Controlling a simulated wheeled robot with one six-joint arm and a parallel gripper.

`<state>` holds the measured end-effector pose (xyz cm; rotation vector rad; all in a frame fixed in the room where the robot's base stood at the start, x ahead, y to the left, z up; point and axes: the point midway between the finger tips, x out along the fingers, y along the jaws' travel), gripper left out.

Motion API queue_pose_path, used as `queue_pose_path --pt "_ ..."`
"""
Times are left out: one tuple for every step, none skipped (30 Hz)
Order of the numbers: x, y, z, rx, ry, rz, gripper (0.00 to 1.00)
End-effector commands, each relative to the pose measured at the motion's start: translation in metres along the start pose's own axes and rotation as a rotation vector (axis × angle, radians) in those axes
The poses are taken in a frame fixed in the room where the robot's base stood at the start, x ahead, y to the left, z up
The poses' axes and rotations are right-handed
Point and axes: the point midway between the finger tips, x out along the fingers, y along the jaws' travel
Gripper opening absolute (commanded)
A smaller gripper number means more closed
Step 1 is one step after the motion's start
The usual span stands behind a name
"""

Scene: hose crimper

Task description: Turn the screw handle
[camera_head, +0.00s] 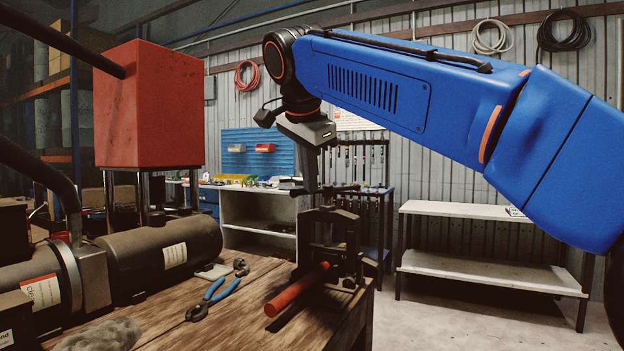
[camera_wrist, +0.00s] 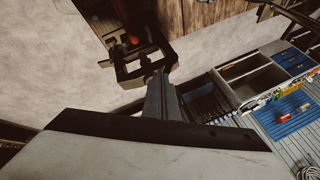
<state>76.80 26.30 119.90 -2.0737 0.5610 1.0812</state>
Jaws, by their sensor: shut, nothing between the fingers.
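The hose crimper (camera_head: 346,236), a dark metal frame, stands upright at the right end of the wooden bench. Its screw handle (camera_head: 342,188) looks like a thin dark bar across the top of the screw. A red hose (camera_head: 298,289) lies in the crimper and points toward the camera. My gripper (camera_head: 311,189) points down at the handle with its fingers shut and nothing between them. Whether the fingertips touch the bar is unclear. In the wrist view, the shut fingers (camera_wrist: 157,77) overlap the crimper frame (camera_wrist: 128,73), and the handle is hard to make out.
Blue-handled pliers (camera_head: 213,297) lie left of the hose on the bench (camera_head: 240,320). A red block press (camera_head: 150,105) and dark cylinders (camera_head: 150,254) stand at the left. A white shelf table (camera_head: 475,212) stands against the back wall at the right. The floor right of the bench is clear.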

Motion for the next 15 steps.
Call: queue_pose_path --pt "0.001 -0.002 0.002 0.017 0.009 0.010 0.00" --pt "0.002 -0.003 0.002 0.030 0.016 0.017 0.00" --pt "0.003 -0.005 0.003 0.052 0.026 0.027 0.00" --pt "0.003 -0.006 0.004 0.068 0.035 0.036 0.00" --pt "0.003 -0.007 0.004 0.088 0.044 0.043 0.00" --pt "0.003 -0.008 0.004 0.099 0.048 0.048 0.00" --pt "0.003 -0.009 0.004 0.097 0.047 0.047 0.00" --pt "0.004 -0.010 0.004 0.097 0.047 0.047 0.00" --pt "0.005 -0.011 0.005 0.096 0.046 0.047 0.00" --pt "0.005 -0.013 0.005 0.096 0.046 0.047 0.00" --pt "0.006 -0.014 0.005 0.096 0.046 0.047 0.00" --pt "0.006 -0.016 0.005 0.096 0.046 0.046 0.00" --pt "0.007 -0.017 0.005 0.096 0.046 0.046 0.00" --pt "0.008 -0.019 0.005 0.096 0.046 0.046 0.00" --pt "0.009 -0.021 0.005 0.095 0.046 0.046 0.00"
